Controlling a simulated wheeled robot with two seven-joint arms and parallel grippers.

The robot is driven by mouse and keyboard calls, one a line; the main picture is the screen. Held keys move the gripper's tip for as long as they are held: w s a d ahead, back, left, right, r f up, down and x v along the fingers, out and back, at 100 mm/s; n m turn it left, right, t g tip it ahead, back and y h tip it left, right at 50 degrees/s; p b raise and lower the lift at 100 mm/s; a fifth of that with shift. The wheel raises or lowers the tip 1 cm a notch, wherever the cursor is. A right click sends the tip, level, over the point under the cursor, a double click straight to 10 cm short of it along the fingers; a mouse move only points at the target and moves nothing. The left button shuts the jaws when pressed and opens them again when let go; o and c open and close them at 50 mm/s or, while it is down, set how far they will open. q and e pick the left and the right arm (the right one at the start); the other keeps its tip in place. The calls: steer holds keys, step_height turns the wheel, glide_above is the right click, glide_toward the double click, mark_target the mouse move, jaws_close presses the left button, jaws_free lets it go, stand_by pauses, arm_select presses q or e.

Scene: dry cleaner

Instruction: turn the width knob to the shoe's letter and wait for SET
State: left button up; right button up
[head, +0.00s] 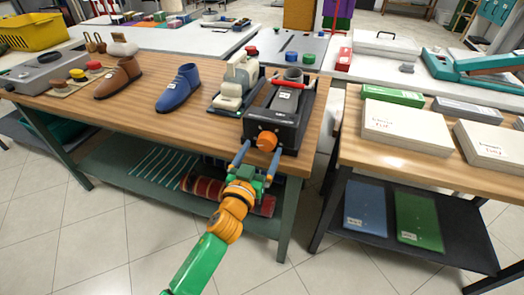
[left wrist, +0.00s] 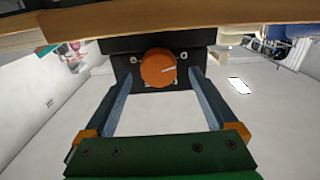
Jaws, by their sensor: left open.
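The orange width knob (head: 267,141) sits on the front of a dark machine (head: 290,112) with a red bar on top, at the table's front edge. A blue shoe (head: 179,88) and a brown shoe (head: 119,79) stand to the left with small tags, unreadable. I see no SET sign. My right gripper is not in view.
A cream-and-green device (head: 238,82) stands just left of the machine. A grey box (head: 47,70) and several coloured knobs are at far left. White boxes (head: 405,128) lie on the right table. A lower shelf (head: 130,165) is under the left table.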

arm_select(q)
steer(key=shift+x, duration=1)
steer(key=shift+s+d, duration=0.1)
steer(key=c, duration=1.4)
steer(key=shift+o, duration=0.2)
